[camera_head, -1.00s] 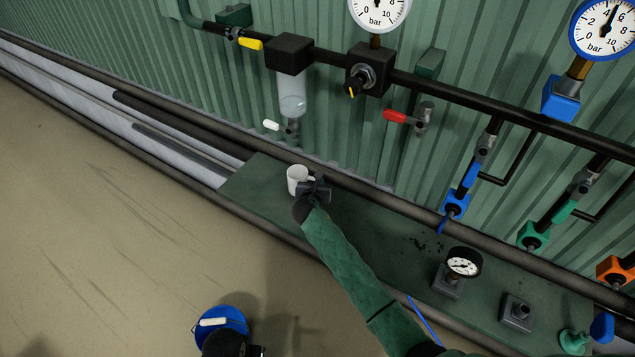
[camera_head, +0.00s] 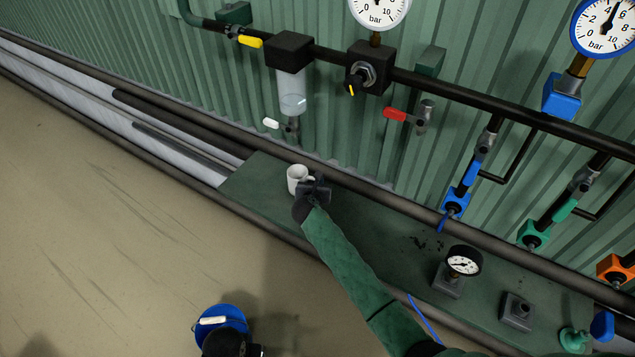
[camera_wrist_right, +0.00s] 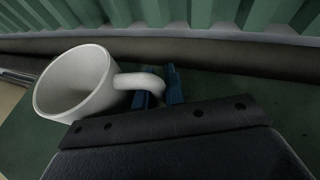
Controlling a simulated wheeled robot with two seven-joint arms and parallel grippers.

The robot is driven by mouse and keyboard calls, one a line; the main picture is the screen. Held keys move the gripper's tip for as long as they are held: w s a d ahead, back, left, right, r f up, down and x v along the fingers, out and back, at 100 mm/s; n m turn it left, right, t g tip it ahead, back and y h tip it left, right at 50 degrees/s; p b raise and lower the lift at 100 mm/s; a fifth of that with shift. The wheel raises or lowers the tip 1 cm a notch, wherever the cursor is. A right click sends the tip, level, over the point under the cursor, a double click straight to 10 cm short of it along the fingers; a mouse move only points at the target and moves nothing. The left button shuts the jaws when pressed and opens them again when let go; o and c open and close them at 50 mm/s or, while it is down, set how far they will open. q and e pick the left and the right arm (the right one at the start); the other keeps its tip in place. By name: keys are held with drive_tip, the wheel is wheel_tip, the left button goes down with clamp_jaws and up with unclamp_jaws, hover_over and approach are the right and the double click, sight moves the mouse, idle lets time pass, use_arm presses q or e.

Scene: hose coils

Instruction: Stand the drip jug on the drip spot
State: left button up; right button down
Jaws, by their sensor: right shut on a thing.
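The drip jug, a white mug-like cup (camera_head: 297,179), is at the left part of the green bench top, in front of and below the clear filter bowl. It looks upright in the head view. My right gripper (camera_head: 315,189) is at its right side, shut on its handle. In the right wrist view the jug (camera_wrist_right: 75,85) shows its open mouth, and the blue fingertips (camera_wrist_right: 158,90) are at the handle. I cannot tell whether its base touches the bench. No marked drip spot shows; it may be hidden.
The clear bowl (camera_head: 291,94) has a white-levered drain (camera_head: 272,124) below it. A dark pipe runs behind the jug along the bench (camera_head: 262,172). A gauge (camera_head: 463,262) stands farther right. A blue round object (camera_head: 218,318) is at the bottom edge.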

use_arm(q)
drive_tip(key=shift+f, duration=0.1)
use_arm(e)
drive_tip(key=shift+f, duration=0.3)
idle(0.3)
drive_tip(key=c, duration=1.4)
unclamp_jaws()
use_arm(q)
drive_tip(key=shift+f, duration=0.15)
wheel_tip(320, 180, down, 14)
drive_tip(key=s+a+p, duration=0.1)
use_arm(e)
drive_tip(key=shift+s+a+r, duration=0.2)
drive_tip(key=shift+s+r, duration=0.05)
drive_tip(key=shift+s, duration=0.4)
idle(2.1)
